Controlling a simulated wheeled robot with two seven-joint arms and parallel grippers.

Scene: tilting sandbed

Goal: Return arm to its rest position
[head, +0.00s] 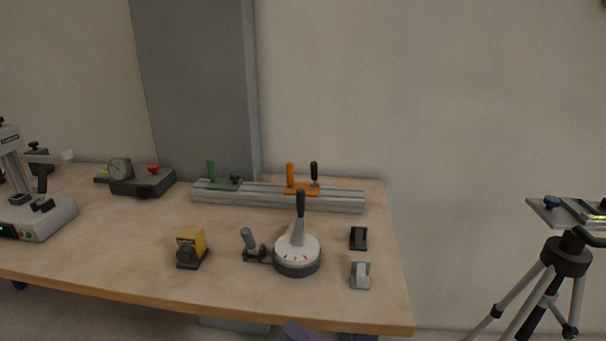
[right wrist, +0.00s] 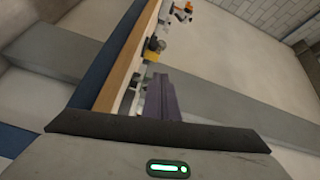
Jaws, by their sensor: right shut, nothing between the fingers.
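My right gripper (head: 300,331) shows only as a small purple tip at the bottom edge of the head view, low in front of the workbench's front edge. In the right wrist view its purple fingers (right wrist: 160,98) are together with nothing between them. They are apart from the bench, whose wooden edge (right wrist: 128,58) runs up beside them. Most of the right arm is outside the head view. My left gripper is in neither view.
The workbench (head: 110,235) carries a round white dial base with a black lever (head: 297,250), a yellow block (head: 190,246), a grey rail (head: 335,200) with green and orange clamps, and a grey instrument (head: 40,220). A tripod (head: 566,258) stands right of the bench.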

